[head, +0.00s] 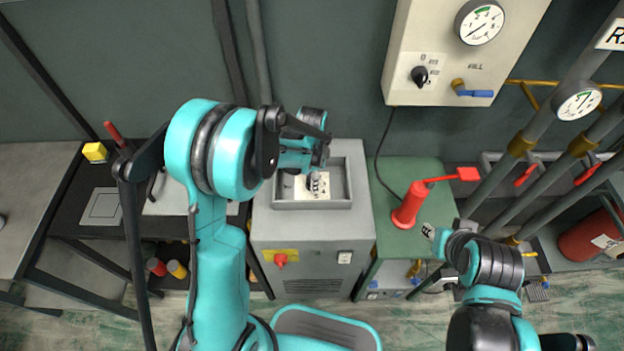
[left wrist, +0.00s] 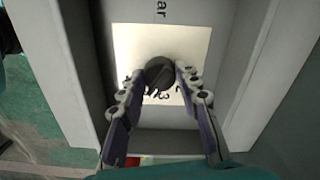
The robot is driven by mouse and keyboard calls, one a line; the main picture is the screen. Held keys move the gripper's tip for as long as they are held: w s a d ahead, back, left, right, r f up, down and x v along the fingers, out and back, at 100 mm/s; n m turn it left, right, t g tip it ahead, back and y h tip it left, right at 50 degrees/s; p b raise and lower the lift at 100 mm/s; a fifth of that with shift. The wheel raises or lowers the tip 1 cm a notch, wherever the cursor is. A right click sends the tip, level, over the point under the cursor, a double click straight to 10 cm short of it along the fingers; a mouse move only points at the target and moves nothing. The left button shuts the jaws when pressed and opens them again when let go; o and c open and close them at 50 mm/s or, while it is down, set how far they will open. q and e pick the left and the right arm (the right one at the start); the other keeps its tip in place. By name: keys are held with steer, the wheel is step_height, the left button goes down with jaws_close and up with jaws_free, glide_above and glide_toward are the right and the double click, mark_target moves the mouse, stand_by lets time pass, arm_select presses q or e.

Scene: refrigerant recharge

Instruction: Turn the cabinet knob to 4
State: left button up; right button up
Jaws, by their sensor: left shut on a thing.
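The grey cabinet (head: 312,232) stands in the middle, with a recessed tray-like panel on top. In the left wrist view the dark round cabinet knob (left wrist: 160,71) sits on a white label plate (left wrist: 199,42), with partly hidden scale digits around it. A 3 shows below the knob; the knob's exact setting is not clear. My left gripper (head: 317,178) reaches down into the recess. Its two fingers (left wrist: 158,82) are on either side of the knob and shut on it. My right gripper (head: 430,232) is beside the green box, apart from the cabinet; its jaws are too small to read.
A red hand tool (head: 411,204) stands on the green-topped box (head: 390,180) right of the cabinet. A wall panel (head: 440,82) with a gauge, black knob and blue-handled valve is above. Pipes with red levers fill the right. A dark bench (head: 83,228) is at left.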

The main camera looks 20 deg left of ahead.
arm_select(q)
steer(key=o, duration=1.2)
steer(key=shift+c, duration=0.2)
step_height(320, 180, up, 12)
